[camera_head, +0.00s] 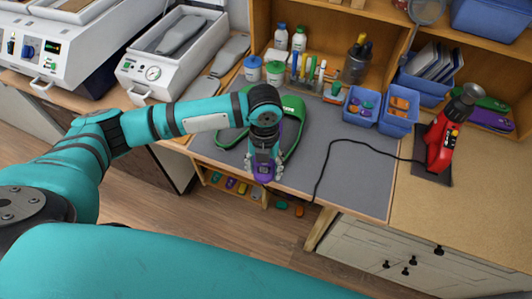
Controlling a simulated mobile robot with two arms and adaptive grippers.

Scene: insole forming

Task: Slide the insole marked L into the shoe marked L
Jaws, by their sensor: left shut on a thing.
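A green shoe (293,106) lies on the grey mat at the left part of the bench, partly hidden behind my left arm. My left gripper (263,175) points down near the mat's front edge, in front of the shoe. It is shut on a purple insole (289,131), of which only parts show beside and below the fingers. No L mark is readable on either. My right gripper is not in view.
The grey mat (350,176) is clear to the right, except for a black cable. A red heat tool (441,140) stands at the right. Blue bins (398,116), bottles and pens line the back. Grey insoles (222,62) and a white machine (165,62) are at the left.

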